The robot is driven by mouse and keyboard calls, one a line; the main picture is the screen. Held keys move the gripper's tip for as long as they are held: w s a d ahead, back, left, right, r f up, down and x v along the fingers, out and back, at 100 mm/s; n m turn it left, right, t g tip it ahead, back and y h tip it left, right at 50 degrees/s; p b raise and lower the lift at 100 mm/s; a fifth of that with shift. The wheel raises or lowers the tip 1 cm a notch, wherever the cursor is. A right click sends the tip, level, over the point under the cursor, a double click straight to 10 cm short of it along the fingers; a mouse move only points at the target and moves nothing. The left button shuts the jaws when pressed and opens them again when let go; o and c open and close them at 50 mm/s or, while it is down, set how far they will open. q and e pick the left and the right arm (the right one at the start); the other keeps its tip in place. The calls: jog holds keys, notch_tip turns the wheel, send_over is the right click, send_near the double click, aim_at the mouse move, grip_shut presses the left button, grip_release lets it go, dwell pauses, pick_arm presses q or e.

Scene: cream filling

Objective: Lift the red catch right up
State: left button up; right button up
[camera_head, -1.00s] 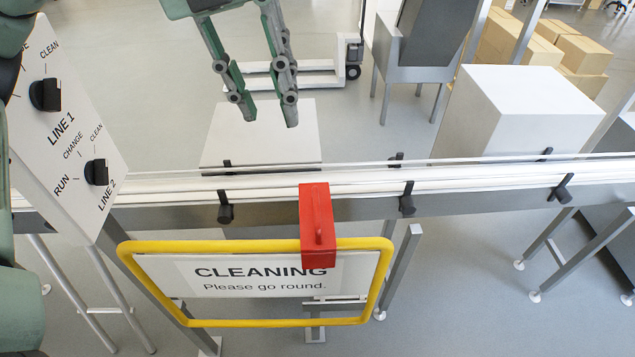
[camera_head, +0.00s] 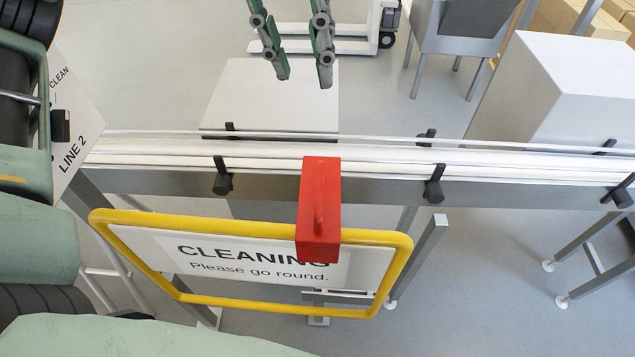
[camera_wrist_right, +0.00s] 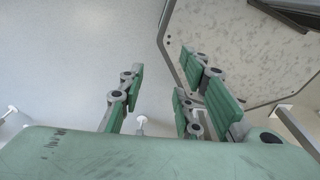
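The red catch (camera_head: 320,205) hangs over the grey rail (camera_head: 265,188) in the head view, with its lower end over the top bar of a yellow-framed sign (camera_head: 375,238). A raised rib runs down its front. My left gripper (camera_head: 304,82) is at the top of the head view, fingers pointing down, spread and empty. It appears above and slightly left of the catch in the picture, apart from it. My right gripper (camera_wrist_right: 160,72) shows in the right wrist view, its fingers apart with nothing between them. The catch does not show in that view.
Black clamps (camera_head: 222,178) line the rail on both sides of the catch. A switch panel (camera_head: 75,130) stands at the left, partly covered by my arm. A white box (camera_head: 545,90) is at the right. In the right wrist view, a speckled panel (camera_wrist_right: 235,50) lies beyond the fingers.

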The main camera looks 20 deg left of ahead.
pick_arm(q)
jog(key=b, duration=1.2)
send_near(319, 181)
jog(key=shift+w+d+f+p, duration=0.1)
jog(key=shift+d+f+p, duration=0.15)
jog(key=shift+f, duration=1.05)
jog(key=shift+d+f+p, duration=0.2)
jog(key=shift+d+f, duration=0.05)
jog(key=shift+f, duration=1.1)
jog(key=shift+w+d+f+p, duration=0.1)
jog(key=shift+d+f+p, duration=0.15)
jog(key=shift+f, duration=1.05)
jog(key=shift+s, duration=0.1)
jog(key=shift+c, duration=0.5)
grip_shut()
